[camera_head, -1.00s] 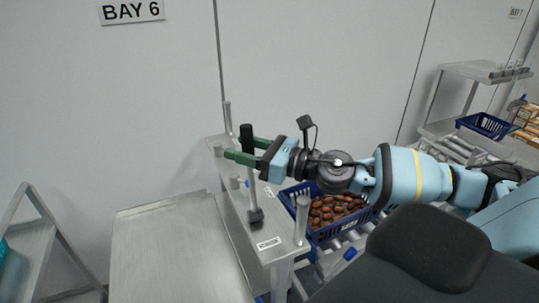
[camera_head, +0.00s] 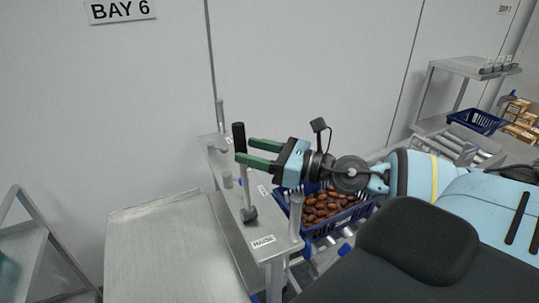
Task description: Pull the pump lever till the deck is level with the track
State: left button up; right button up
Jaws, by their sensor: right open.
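The pump lever (camera_head: 243,180) is a grey rod with a black grip, standing nearly upright from a dark pivot on a narrow grey metal stand. My right gripper (camera_head: 250,152) has two green fingers, open, pointing left just to the right of the black grip. The grip appears beside the fingertips; I cannot tell whether they touch. The deck (camera_head: 165,240) looks to be the flat grey metal surface left of the stand. The roller track (camera_head: 325,262) lies right of the stand, partly hidden by the crate and my body. My left gripper is not in view.
A blue crate (camera_head: 328,228) of brown dates sits on the track, close under my right arm. A grey frame (camera_head: 35,245) stands at far left. A shelf (camera_head: 470,66), another blue crate (camera_head: 477,121) and boxes are at the right. A wall with a BAY 6 sign (camera_head: 121,10) closes the back.

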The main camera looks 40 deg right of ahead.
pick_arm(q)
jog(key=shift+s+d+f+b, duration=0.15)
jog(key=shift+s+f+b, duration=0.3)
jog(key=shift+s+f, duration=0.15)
pick_arm(e)
jog(key=shift+v, duration=1.55)
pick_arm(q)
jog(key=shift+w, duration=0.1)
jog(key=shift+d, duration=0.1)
pick_arm(e)
jog(key=shift+s, duration=0.1)
